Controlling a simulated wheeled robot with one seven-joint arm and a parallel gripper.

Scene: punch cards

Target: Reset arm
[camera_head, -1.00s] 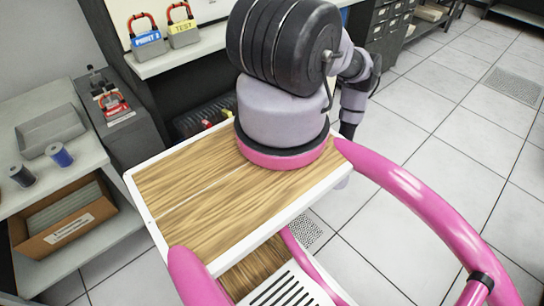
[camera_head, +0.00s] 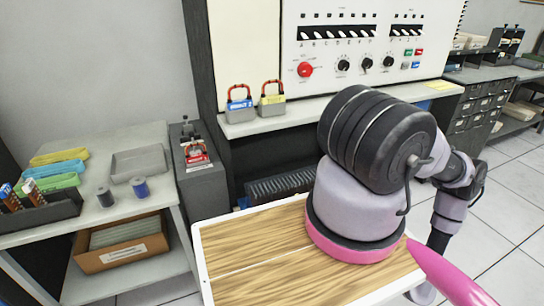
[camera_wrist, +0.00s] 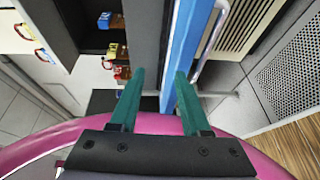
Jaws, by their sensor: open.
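My gripper (camera_wrist: 158,100) shows in the wrist view with its two green fingers apart and nothing between them. Past the fingertips are a blue bar and a grey edge; I cannot tell how far off they are. The gripper itself is hidden in the head view.
A machine panel (camera_head: 365,50) with switches stands at the back. A blue padlock (camera_head: 239,105) and a yellow padlock (camera_head: 271,100) are on its ledge. A shelf at left holds a grey tray (camera_head: 138,162), two spools and a cardboard box (camera_head: 120,249). Floor is clear at far right.

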